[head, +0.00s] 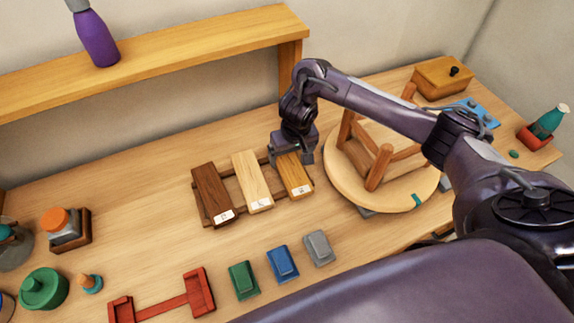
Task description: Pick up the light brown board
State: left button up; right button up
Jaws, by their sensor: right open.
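Three boards lie side by side on a wooden rack (229,190) on the table, each with a small white label at its near end. The left board (210,190) is dark brown, the middle board (252,180) is pale cream, and the right board (295,178) is golden light brown. My right gripper (290,158) is open over the far end of the golden light brown board, with its fingers around or just above it; contact cannot be told. The gripper hides that far end. My left gripper is not in view.
A round turntable (345,178) with an upturned wooden stool (375,168) stands close right of the rack. Green (243,280), blue (282,264) and grey (319,247) blocks and a red holder (160,305) lie in front. A raised shelf (160,55) runs behind.

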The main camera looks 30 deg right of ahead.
aim_at(289, 166)
jog(key=shift+a+f, duration=0.1)
jog(key=shift+f, duration=0.6)
jog(key=f, duration=0.3)
jog(key=shift+w+f, duration=0.15)
jog(key=shift+w, duration=0.2)
jog(key=shift+w+f, duration=0.1)
jog(key=shift+f, duration=0.35)
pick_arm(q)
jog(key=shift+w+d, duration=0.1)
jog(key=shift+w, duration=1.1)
pick_arm(e)
jog(key=c, duration=0.5)
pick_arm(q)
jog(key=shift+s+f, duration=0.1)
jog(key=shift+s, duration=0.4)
pick_arm(e)
jog(key=c, duration=0.7)
